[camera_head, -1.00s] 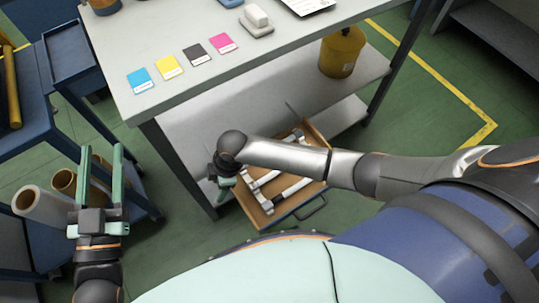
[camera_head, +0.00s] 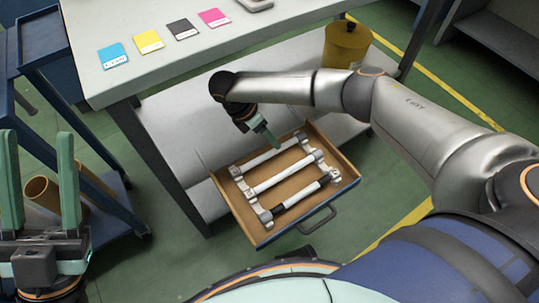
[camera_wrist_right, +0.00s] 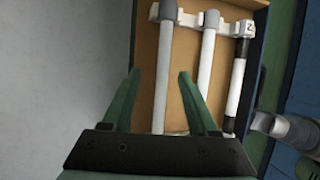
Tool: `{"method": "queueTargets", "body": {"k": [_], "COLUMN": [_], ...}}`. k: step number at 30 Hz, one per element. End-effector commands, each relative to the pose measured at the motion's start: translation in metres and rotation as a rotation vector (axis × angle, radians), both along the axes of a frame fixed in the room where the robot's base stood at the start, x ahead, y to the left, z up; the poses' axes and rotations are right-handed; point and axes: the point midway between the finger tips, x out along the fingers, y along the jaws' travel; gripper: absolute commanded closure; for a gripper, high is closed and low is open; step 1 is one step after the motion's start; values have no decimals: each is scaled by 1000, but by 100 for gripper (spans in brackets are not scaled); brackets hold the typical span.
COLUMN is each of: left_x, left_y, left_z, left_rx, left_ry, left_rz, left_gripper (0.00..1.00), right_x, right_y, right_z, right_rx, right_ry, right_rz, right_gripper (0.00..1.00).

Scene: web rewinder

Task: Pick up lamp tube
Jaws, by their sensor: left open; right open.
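Three white lamp tubes lie parallel on white holders in an open drawer (camera_head: 254,236): a back tube (camera_head: 270,156), a middle tube (camera_head: 284,176) and a front tube (camera_head: 299,196) with black bands near its ends. My right gripper (camera_head: 272,141) is open and empty, pointing down above the drawer's back side. In the right wrist view, its spread fingers (camera_wrist_right: 158,80) frame the leftmost, grey-capped tube (camera_wrist_right: 162,90); the fingers appear above it, and contact cannot be seen. My left gripper (camera_head: 38,138) is open and empty at the left, fingers upward.
The drawer sits under a grey workbench (camera_head: 180,65) bearing blue, yellow, black and pink cards. A yellow canister (camera_head: 346,45) stands on the lower shelf (camera_head: 190,120). A blue cart (camera_head: 110,215) with brown rolls stands at the left. Green floor lies open right of the drawer.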

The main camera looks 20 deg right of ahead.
Motion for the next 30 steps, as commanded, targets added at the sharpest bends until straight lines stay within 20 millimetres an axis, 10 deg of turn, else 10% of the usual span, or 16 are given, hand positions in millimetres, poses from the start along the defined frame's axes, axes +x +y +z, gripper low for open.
{"method": "queueTargets", "body": {"k": [16,30], "left_x": [1,1], "left_y": [-2,-2], "left_z": [-21,-21], "left_rx": [-17,-17], "left_ry": [22,20], "left_rz": [-23,-23], "left_gripper": [50,50], "right_x": [-12,-12], "right_y": [-15,-14], "right_z": [-41,-41], "right_rx": [1,1], "right_ry": [-1,-2], "right_rz": [-1,0], "right_gripper": [42,94]}}
